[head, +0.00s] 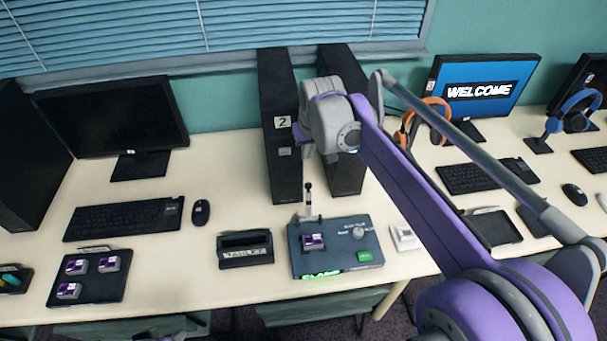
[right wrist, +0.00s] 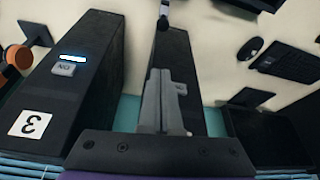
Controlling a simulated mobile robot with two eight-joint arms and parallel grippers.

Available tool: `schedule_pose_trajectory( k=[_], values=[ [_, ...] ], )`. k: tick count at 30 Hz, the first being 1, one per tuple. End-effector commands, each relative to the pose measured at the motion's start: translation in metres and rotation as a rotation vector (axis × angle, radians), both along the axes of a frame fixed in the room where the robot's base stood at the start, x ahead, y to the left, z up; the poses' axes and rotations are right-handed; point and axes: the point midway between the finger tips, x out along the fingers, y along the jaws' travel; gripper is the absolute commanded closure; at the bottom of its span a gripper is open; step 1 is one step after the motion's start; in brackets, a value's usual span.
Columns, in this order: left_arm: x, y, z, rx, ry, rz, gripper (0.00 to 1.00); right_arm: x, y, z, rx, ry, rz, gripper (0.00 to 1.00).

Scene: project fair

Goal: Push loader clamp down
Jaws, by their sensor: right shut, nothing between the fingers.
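The loader (head: 345,262) is a blue-grey box on the desk, with a purple-and-grey chip (head: 313,242), a knob, a green button and a glowing green label at its front. Its clamp lever (head: 309,205) stands upright at the back, with a black tip. In the right wrist view the black lever tip (right wrist: 163,22) shows at the top edge, apart from my fingers. My right gripper (head: 308,153) is shut and empty, above and behind the lever, in front of the black towers. Its closed grey fingers (right wrist: 163,88) show in the right wrist view.
A black tower marked 2 (head: 281,165) and another tower (head: 346,180) stand close behind the loader. A black holder (head: 245,257) is left of it, and a small white device (head: 405,237) is right. A chip tray (head: 95,292) lies farther left. Open desk shows around the mouse (head: 201,212).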

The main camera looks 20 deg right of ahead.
Motion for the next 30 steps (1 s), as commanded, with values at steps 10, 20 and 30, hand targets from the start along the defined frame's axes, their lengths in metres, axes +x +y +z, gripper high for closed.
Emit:
schedule_pose_trajectory(
  k=[10,20,30],
  values=[
    [0.0,0.0,-0.001,0.0,0.0,0.0,0.5,0.012,-0.005,0.0,0.0,0.006,-0.005,1.0],
    [0.0,0.0,-0.002,0.0,0.001,0.0,0.5,0.017,-0.005,-0.013,0.0,0.006,-0.004,1.0],
    [-0.001,0.0,-0.006,0.0,0.003,0.0,0.5,0.04,-0.007,-0.078,0.001,0.006,-0.004,1.0]
  ],
)
